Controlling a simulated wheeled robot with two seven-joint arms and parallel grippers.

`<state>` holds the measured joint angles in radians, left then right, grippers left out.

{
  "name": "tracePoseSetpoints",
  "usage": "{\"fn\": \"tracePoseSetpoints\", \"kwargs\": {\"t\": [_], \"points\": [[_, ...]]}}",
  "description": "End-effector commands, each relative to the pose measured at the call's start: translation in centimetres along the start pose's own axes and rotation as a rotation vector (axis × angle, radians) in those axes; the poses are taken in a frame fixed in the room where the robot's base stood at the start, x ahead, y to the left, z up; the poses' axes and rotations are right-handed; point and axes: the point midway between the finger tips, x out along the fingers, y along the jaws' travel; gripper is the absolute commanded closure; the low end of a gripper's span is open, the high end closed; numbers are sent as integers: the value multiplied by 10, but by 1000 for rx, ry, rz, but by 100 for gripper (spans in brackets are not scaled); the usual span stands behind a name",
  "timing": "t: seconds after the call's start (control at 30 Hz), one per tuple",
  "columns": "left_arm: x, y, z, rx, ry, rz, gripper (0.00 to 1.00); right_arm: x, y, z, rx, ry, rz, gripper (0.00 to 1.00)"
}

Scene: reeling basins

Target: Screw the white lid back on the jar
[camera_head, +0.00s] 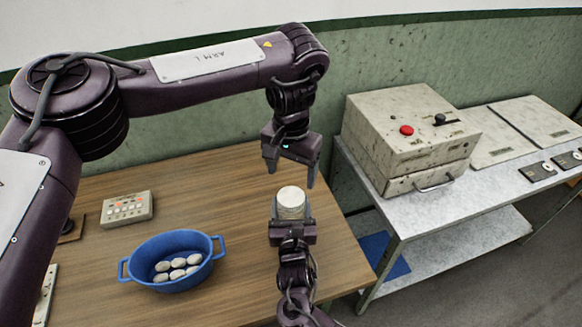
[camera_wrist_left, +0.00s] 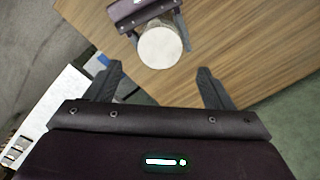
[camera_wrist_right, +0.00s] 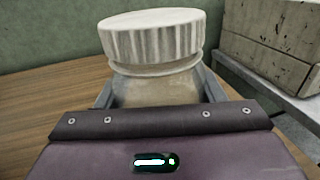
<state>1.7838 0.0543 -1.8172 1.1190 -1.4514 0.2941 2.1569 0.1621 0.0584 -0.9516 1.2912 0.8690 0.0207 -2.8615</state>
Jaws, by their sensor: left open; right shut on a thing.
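The jar (camera_wrist_right: 155,88) has a pale beige body and stands upright in the right wrist view. The white lid (camera_wrist_right: 152,38), with a ridged edge, sits on top of its neck; I cannot tell how tightly it is on. The lid shows from above in the left wrist view (camera_wrist_left: 160,47) and the head view (camera_head: 291,196). My right gripper (camera_head: 291,222) is shut on the jar's body, below the lid. My left gripper (camera_head: 290,174) is open and empty, fingers pointing down, above and behind the jar. The lid is apart from its fingers.
A blue two-handled basin (camera_head: 172,262) with several white cocoons stands on the wooden table (camera_head: 225,205). A small control box (camera_head: 127,208) with lights sits behind it. A grey side table (camera_head: 440,200) at right carries a large worn box (camera_head: 405,130) with a red button.

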Motion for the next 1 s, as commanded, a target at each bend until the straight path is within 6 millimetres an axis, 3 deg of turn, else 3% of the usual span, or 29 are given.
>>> {"fn": "tracePoseSetpoints", "kwargs": {"t": [0.3, 0.5, 0.87, 1.0], "points": [[48, 0, 1, 1, -4, -1, 25, 0, 0, 0, 0, -1, 0, 100], [69, 0, 1, 1, -2, -1, 25, 0, 0, 0, 0, -1, 0, 100], [75, 0, 0, 1, -1, -1, 25, 0, 0, 0, 0, -1, 0, 100], [75, 0, 0, 1, -1, -1, 39, 0, 0, 0, 0, -1, 0, 100]]}}
